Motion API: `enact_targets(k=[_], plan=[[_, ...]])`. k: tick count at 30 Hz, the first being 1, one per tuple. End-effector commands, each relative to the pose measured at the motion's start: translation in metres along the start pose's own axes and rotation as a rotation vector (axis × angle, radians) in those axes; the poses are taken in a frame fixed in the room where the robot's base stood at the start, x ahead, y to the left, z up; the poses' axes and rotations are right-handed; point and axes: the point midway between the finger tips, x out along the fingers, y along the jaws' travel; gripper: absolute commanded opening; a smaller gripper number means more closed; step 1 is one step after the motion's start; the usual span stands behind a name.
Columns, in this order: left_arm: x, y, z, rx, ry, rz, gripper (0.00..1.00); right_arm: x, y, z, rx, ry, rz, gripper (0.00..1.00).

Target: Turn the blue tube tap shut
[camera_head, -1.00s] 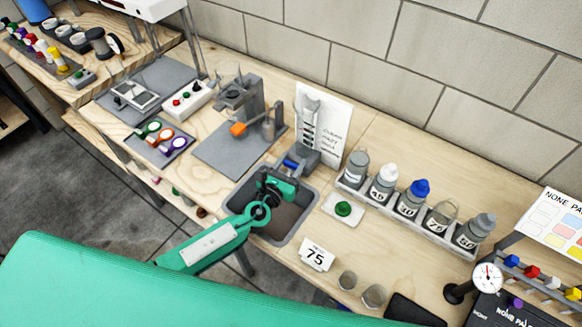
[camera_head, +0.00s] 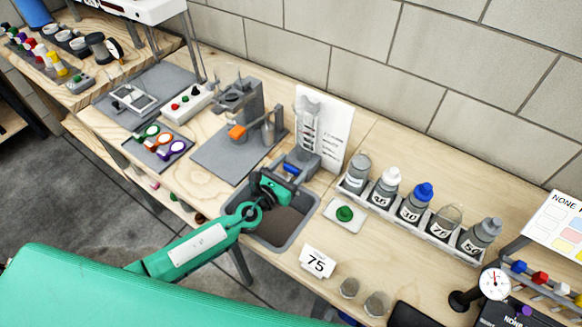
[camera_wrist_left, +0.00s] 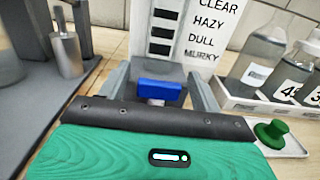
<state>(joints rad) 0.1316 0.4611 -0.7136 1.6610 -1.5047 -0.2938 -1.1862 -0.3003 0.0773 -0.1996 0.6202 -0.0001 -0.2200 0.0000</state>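The blue tap (camera_head: 291,168) sits low on the front of a grey tube stand, at the back edge of the sink. In the left wrist view the tap (camera_wrist_left: 160,92) is a blue bar, lying roughly level across the picture. My left gripper (camera_head: 284,177) is over the back of the sink, in front of the tap. In the left wrist view its two grey fingers stand apart, one on each side of the tap, with visible gaps. My right gripper is not in view.
A grey sink (camera_head: 268,238) lies below my left gripper. A white card (camera_head: 338,128) stands behind the tube stand. A rack of bottles (camera_head: 410,220) and a green knob on a plate (camera_head: 345,213) are to the right. A grey stand (camera_head: 238,105) is to the left.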

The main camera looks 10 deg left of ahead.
Motion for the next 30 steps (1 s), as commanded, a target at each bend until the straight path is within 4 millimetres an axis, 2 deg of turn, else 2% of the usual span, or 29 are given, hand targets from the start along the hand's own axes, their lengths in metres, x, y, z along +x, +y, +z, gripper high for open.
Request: enact_targets(k=[7, 11, 24, 30], plan=[[-0.003, 0.0, -0.001, 0.0, 0.001, 0.001, 0.65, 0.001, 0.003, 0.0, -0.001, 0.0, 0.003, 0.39], [-0.017, 0.0, -0.002, 0.001, 0.002, 0.0, 0.65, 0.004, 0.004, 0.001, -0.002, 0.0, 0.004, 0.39], [-0.104, 0.0, -0.004, 0.0, 0.002, 0.0, 0.65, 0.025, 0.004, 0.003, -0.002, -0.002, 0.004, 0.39], [-0.129, 0.0, -0.003, 0.002, 0.001, 0.0, 0.65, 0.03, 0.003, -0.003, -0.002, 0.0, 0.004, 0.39]])
